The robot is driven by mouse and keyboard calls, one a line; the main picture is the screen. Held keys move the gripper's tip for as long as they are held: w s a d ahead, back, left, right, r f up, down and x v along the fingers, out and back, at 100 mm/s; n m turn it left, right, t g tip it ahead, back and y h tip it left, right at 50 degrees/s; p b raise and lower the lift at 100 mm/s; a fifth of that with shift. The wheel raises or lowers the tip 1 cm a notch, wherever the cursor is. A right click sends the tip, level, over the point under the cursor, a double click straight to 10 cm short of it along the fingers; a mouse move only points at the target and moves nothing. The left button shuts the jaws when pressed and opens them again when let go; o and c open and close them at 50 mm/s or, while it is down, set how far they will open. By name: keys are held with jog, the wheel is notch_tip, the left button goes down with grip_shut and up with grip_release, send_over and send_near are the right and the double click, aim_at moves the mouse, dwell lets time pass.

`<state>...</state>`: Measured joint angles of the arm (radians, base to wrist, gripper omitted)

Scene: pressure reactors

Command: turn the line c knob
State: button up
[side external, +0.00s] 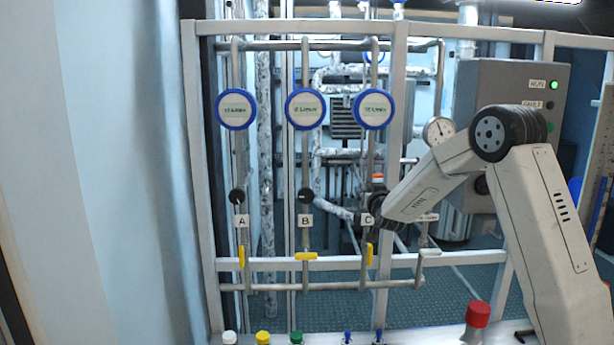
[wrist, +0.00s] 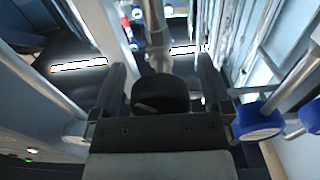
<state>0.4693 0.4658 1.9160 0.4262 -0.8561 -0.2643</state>
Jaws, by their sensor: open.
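The line C knob is a round black knob (wrist: 160,96), seen in the wrist view between the two dark fingers of my gripper (wrist: 163,88). The gripper is open, with a finger on each side of the knob and some gap showing. In the side view my gripper (side external: 378,200) is at the line C pipe, just above and right of the C label (side external: 367,219). It hides the knob there. A yellow valve handle (side external: 369,254) stands upright below the C label. The line C round gauge (side external: 372,109) with a blue rim is above.
Black knobs for line A (side external: 237,197) and line B (side external: 306,196) are to the left. A small dial gauge (side external: 438,131) and a grey control box (side external: 512,130) are near my arm.

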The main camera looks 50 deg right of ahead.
jog(key=c, duration=1.3)
jog(key=shift+m, duration=2.1)
jog(key=o, duration=1.3)
